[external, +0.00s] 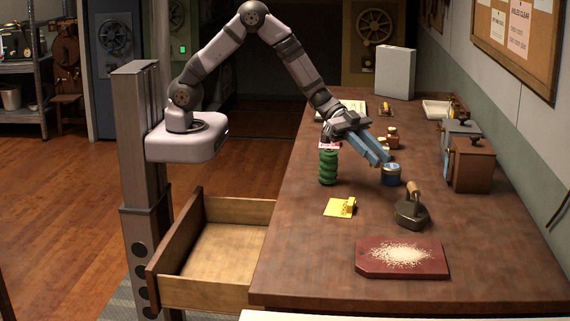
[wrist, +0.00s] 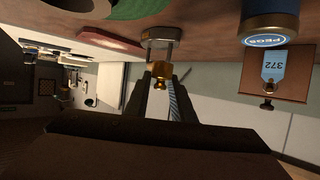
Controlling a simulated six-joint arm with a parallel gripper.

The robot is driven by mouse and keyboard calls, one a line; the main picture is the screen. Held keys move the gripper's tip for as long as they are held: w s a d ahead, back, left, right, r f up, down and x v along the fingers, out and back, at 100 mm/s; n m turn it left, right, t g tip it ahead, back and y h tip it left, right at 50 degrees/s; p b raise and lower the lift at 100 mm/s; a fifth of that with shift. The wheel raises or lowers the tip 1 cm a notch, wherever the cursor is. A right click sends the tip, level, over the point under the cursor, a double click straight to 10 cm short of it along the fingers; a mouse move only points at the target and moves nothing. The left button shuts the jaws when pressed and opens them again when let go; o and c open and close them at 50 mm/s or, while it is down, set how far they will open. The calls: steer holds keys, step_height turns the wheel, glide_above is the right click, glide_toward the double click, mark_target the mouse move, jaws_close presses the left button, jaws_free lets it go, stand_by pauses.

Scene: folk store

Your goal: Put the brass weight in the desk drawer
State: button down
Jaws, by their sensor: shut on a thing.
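The brass weight (wrist: 160,80), small and knobbed, shows between my fingertips in the wrist view. My gripper (external: 380,158) is shut on it, with its blue fingers angled down over the desk in the external view. I cannot make out the weight in the external view, where the fingers seem to hide it. The desk drawer (external: 222,250) is pulled out at the left side of the desk. Its pale floor shows bare. My gripper is well to the right of the drawer and above the desktop.
A green coiled thing (external: 328,168) and a blue jar (external: 391,175) stand close to my gripper. A yellow note (external: 340,207), a dark iron with a wooden handle (external: 411,213) and a red board with pale grains (external: 375,262) lie nearer. Boxes (external: 473,165) line the right side.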

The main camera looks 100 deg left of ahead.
steer(key=w+a+r+n+t+y, duration=0.2)
steer(key=w+a+r+n+y, duration=0.15)
steer(key=w+a, duration=0.2)
steer(key=w+a+r+n+t+y, duration=0.2)
steer(key=w+a+r+n+y, duration=0.1)
steer(key=w+a+n+y, duration=0.3)
steer(key=s+a+f+n+y, duration=0.1)
steer(key=a+f+n+y, duration=0.1)
steer(key=a, duration=0.4)
steer(key=s+a+f+n+y, duration=0.1)
steer(key=a+f+n+y, duration=0.1)
steer(key=a, duration=0.4)
steer(key=shift+f+g+y+b, duration=0.3)
steer(key=shift+f+y, duration=0.4)
steer(key=shift+y, duration=0.25)
steer(key=shift+n, duration=0.25)
steer(key=shift+f+p, duration=0.75)
steer(key=shift+f, duration=4.25)
steer(key=shift+f, duration=0.1)
